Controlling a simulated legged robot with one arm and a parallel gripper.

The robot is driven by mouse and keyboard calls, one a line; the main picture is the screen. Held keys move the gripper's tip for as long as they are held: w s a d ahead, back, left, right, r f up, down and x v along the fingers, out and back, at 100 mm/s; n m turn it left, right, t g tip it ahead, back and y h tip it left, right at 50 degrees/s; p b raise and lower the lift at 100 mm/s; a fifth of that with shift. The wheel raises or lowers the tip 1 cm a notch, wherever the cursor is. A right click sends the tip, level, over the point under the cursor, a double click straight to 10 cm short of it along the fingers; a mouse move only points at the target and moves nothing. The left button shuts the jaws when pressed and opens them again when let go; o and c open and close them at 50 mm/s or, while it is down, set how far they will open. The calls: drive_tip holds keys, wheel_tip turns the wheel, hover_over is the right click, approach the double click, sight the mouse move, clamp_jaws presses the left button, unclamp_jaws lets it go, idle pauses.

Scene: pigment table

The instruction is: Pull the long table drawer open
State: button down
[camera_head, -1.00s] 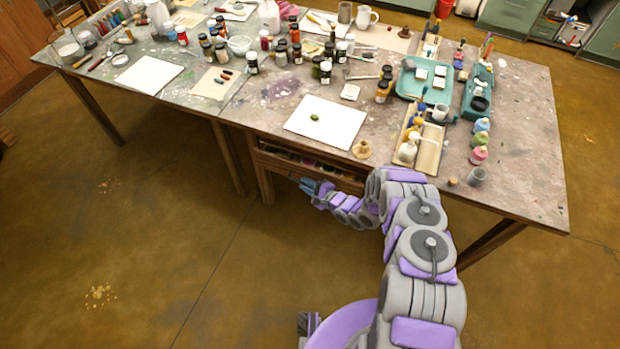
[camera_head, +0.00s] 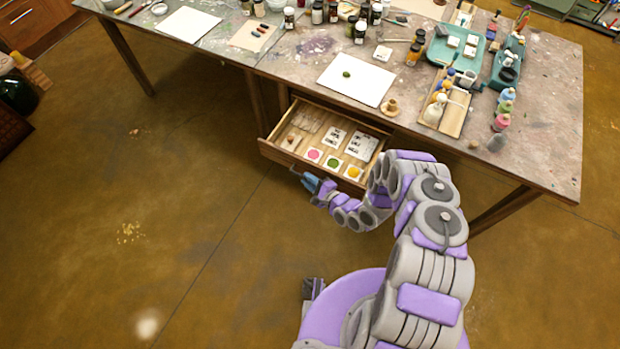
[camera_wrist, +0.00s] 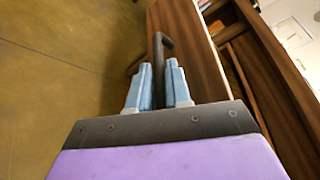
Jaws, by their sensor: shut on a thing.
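The long wooden drawer (camera_head: 278,154) stands well out from under the paint-stained table (camera_head: 300,65) in the head view. Its inside shows cards with pink, green and yellow colour spots and some printed cards. My gripper (camera_head: 303,175) is at the drawer's front face, low and near its left part. In the wrist view, the blue fingers of my gripper (camera_wrist: 158,80) are shut on the dark bar handle (camera_wrist: 159,50), which passes between them. The drawer front (camera_wrist: 195,50) is brown wood in that view. My arm hides the drawer's right front corner.
On the tabletop are a white sheet (camera_head: 357,79) with a green blob, several jars, a teal tray (camera_head: 455,45) and a wooden tray (camera_head: 443,109) with bottles. The brown floor (camera_head: 180,220) in front of the drawer is clear.

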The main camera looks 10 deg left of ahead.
drive_tip(key=shift+s+a+f, duration=0.1)
drive_tip(key=shift+s+f, duration=0.05)
drive_tip(key=shift+s, duration=0.2)
drive_tip(key=c, duration=1.1)
unclamp_jaws()
drive_tip(key=shift+c, duration=0.2)
drive_tip(key=p+v, duration=0.2)
drive_tip(key=v, duration=1.5)
drive_tip(key=shift+r, duration=0.2)
drive_tip(key=shift+s, duration=0.1)
